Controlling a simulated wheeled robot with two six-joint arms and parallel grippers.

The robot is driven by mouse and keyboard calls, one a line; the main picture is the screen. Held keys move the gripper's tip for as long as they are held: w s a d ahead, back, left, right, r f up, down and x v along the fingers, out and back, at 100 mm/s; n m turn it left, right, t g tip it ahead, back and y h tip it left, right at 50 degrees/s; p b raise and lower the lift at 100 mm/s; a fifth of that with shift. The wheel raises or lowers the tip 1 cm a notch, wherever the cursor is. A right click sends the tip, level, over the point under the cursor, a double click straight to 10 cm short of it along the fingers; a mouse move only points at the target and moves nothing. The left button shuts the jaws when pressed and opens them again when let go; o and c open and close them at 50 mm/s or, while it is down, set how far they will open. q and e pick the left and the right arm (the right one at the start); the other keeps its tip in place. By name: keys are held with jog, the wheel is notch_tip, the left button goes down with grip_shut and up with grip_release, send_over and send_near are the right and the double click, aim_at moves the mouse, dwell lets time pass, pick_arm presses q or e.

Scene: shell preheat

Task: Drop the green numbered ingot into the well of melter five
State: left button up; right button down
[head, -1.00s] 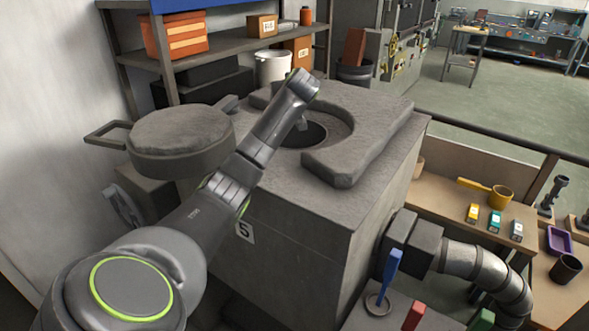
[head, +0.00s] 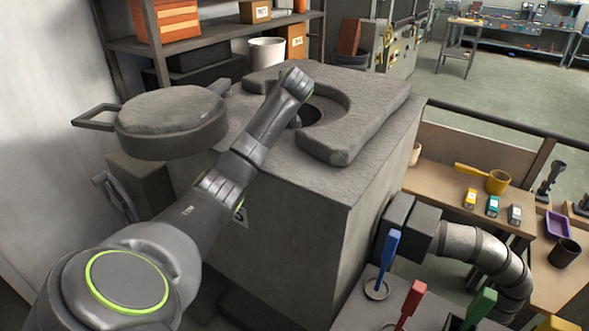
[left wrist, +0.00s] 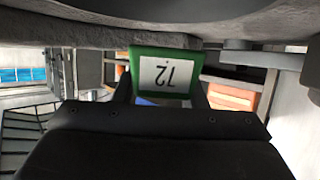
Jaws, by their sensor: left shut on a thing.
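Melter five (head: 290,205) is a grey block with a round dark well (head: 314,111) in its top, partly ringed by a raised rim. Its number plate (head: 241,219) is mostly hidden behind my left arm. My left wrist is over the well's left side, and the gripper itself is largely hidden in the head view. In the left wrist view, my left gripper (left wrist: 161,92) is shut on the green ingot (left wrist: 136,74), which has a white upside-down number label reading about 72. I cannot tell whether the ingot is inside the well. My right gripper is not in view.
The round grey lid (head: 172,145) is swung aside to the melter's left. Blue (head: 388,262), red (head: 411,302) and green (head: 480,308) handles stand in front at the right. A side bench (head: 446,183) holds a yellow ladle (head: 497,182) and small coloured blocks.

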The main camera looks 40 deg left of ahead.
pick_arm(q)
jog(key=o, duration=1.3)
jog(key=shift+r, duration=0.1)
jog(key=shift+c, duration=0.2)
jog(key=shift+o, duration=0.4)
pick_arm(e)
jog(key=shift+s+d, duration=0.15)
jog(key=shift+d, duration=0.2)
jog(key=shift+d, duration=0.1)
pick_arm(q)
jog(key=shift+s+d, duration=0.1)
jog(key=shift+d, duration=0.05)
jog(key=b+v, duration=0.5)
jog(key=v, duration=1.2)
jog(key=shift+b, duration=0.35)
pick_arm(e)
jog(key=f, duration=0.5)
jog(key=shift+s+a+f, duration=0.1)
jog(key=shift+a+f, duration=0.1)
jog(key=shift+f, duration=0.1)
